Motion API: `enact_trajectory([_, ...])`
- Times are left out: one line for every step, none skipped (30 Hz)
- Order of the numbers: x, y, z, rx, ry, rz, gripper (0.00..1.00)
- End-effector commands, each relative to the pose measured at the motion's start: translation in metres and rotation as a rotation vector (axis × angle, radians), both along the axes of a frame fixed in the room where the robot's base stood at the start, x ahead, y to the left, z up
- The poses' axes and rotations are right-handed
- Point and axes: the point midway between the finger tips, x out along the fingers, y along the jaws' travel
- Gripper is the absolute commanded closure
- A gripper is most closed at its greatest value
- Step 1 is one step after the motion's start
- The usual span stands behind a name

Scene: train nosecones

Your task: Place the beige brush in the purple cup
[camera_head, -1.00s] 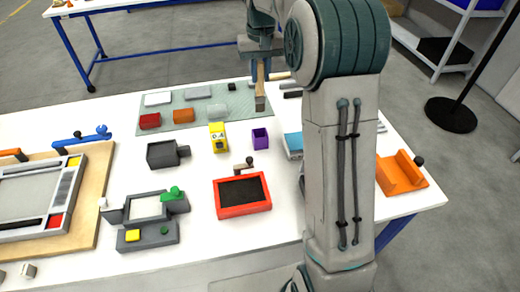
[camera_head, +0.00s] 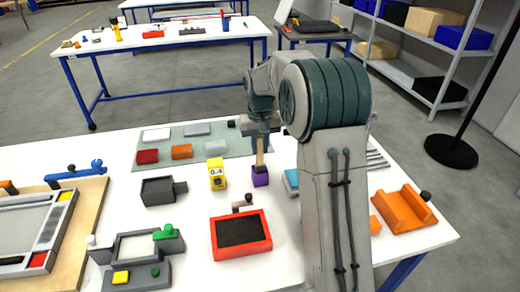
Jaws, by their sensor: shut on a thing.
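The purple cup (camera_head: 261,178) stands upright on the white table, right of the yellow block marked 0.4. The beige brush (camera_head: 260,152) hangs upright below my gripper (camera_head: 260,138), which is shut on its upper part. The brush's lower end is lined up with the cup's mouth in the picture. I cannot tell whether it is inside the cup or just above or behind it. My arm covers part of the table right of the cup, and the fingertips are small and partly hidden by the brush.
The yellow block (camera_head: 216,175) stands close left of the cup. A red-framed black tray (camera_head: 241,234) lies in front of it. A blue-and-white item (camera_head: 291,181) is to the right, partly behind my arm. A green mat (camera_head: 190,158) with several small blocks lies behind.

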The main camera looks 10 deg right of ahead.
Motion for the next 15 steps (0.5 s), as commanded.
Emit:
enact_trajectory([0.000, 0.000, -0.006, 0.000, 0.002, 0.000, 1.00])
enact_trajectory([0.000, 0.000, -0.009, 0.000, 0.001, 0.000, 1.00])
enact_trajectory([0.000, 0.000, -0.012, 0.000, 0.000, 0.000, 1.00])
enact_trajectory([0.000, 0.000, -0.013, 0.000, -0.001, 0.000, 1.00])
enact_trajectory([0.000, 0.000, -0.013, 0.000, -0.001, 0.000, 1.00])
enact_trajectory([0.000, 0.000, -0.013, 0.000, -0.002, 0.000, 1.00])
enact_trajectory([0.000, 0.000, -0.013, 0.000, -0.002, 0.000, 1.00])
enact_trajectory([0.000, 0.000, -0.013, 0.000, -0.002, 0.000, 1.00])
enact_trajectory([0.000, 0.000, -0.013, 0.000, -0.002, 0.000, 1.00])
enact_trajectory([0.000, 0.000, -0.013, 0.000, -0.002, 0.000, 1.00])
enact_trajectory([0.000, 0.000, -0.013, 0.000, -0.002, 0.000, 1.00])
enact_trajectory([0.000, 0.000, -0.014, 0.000, -0.001, 0.000, 1.00])
enact_trajectory([0.000, 0.000, -0.015, 0.000, -0.001, 0.000, 1.00])
enact_trajectory([0.000, 0.000, -0.017, 0.000, -0.001, 0.000, 1.00])
enact_trajectory([0.000, 0.000, -0.017, 0.000, -0.001, 0.000, 0.76])
